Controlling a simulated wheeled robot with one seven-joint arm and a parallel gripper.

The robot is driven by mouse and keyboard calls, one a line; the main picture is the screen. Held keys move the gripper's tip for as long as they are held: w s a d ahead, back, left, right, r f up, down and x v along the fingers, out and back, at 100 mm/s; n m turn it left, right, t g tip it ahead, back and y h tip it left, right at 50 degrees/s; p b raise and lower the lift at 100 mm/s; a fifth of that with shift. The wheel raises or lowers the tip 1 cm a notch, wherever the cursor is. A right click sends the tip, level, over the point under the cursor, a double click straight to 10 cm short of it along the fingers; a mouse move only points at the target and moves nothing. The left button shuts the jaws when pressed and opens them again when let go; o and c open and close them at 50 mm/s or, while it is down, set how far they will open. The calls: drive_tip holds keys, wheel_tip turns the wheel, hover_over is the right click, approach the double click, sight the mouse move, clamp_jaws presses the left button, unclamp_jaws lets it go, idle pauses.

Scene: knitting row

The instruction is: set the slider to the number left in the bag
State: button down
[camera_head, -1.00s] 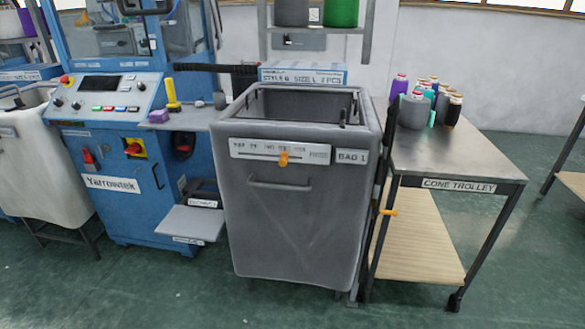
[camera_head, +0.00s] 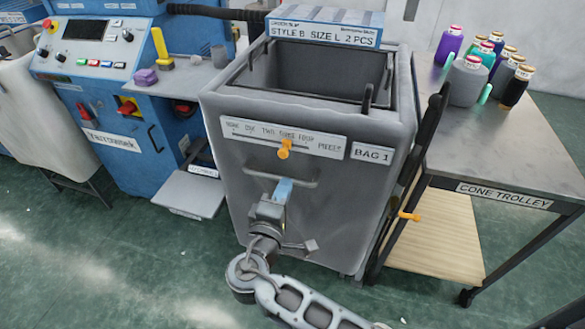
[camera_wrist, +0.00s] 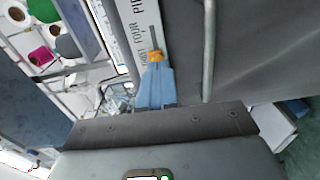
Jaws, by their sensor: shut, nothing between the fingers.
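The slider is a pale strip (camera_head: 325,147) on the front of the grey bag (camera_head: 232,185), marked with number words and "PIECES". Its orange knob (camera_head: 284,148) sits around the words two and three; I cannot tell exactly which. My gripper (camera_head: 283,186) is shut and empty, its blue fingers just below the knob in the head view. In the wrist view the fingertips (camera_wrist: 155,72) are right at the knob (camera_wrist: 155,56); contact is unclear. The bag is open on top; its visible inner walls are bare and its floor is hidden.
A blue box (camera_head: 325,30) behind the bag reads "STYLE B SIZE L 2 PCS". A bar handle (camera_head: 280,178) lies below the slider. The cone trolley (camera_head: 480,165), with several yarn cones, stands to the right. A blue machine (camera_head: 115,95) stands to the left.

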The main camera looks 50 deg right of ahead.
sight(281, 155)
drive_tip(key=x, duration=0.7)
drive_tip(key=r+b+x, duration=0.1)
drive_tip(key=x, duration=0.2)
drive_tip(key=shift+d, duration=0.3)
drive_tip(key=shift+w+f, duration=0.1)
drive_tip(key=shift+w, duration=0.1)
drive_tip(key=shift+w+a+b, duration=0.3)
drive_tip(key=shift+w+b, duration=0.1)
drive_tip(key=shift+w, duration=0.35)
drive_tip(key=shift+w+a+b, duration=0.3)
drive_tip(key=shift+w+b, duration=0.05)
drive_tip(key=shift+w, duration=0.4)
drive_tip(key=shift+w+a+b, duration=0.25)
drive_tip(key=shift+w+b, duration=0.15)
drive_tip(key=shift+w, duration=0.35)
drive_tip(key=shift+s, duration=0.2)
drive_tip(key=shift+s+d, duration=0.2)
drive_tip(key=shift+s, duration=0.2)
drive_tip(key=v, duration=0.8)
drive_tip(key=shift+p, duration=0.35)
